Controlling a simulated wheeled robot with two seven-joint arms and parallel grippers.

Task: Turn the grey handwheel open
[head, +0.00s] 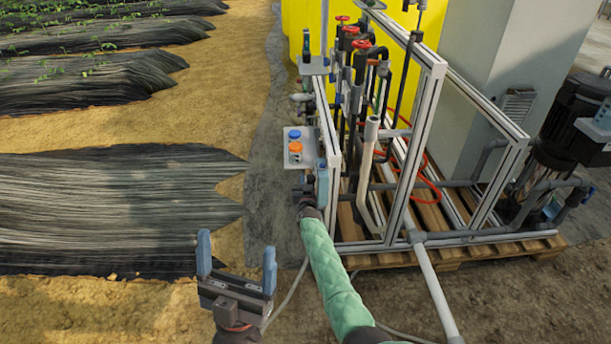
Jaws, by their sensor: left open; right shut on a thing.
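My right gripper (314,188), on the arm with the green sleeve, is at the left side of the pipe skid, just below the small shelf. It is shut on a small dark part there, which I take to be the grey handwheel. The hand and its blue finger hide most of this part, so its rim and how far it is turned cannot be seen. My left gripper (237,265) is open and empty, with its two blue fingers upright, over the ground at the lower middle, away from the skid.
The skid's metal frame (415,135) stands on a wooden pallet (440,257). Red handwheels (361,44) sit high at its back. A pale pipe (434,285) runs toward me at right.

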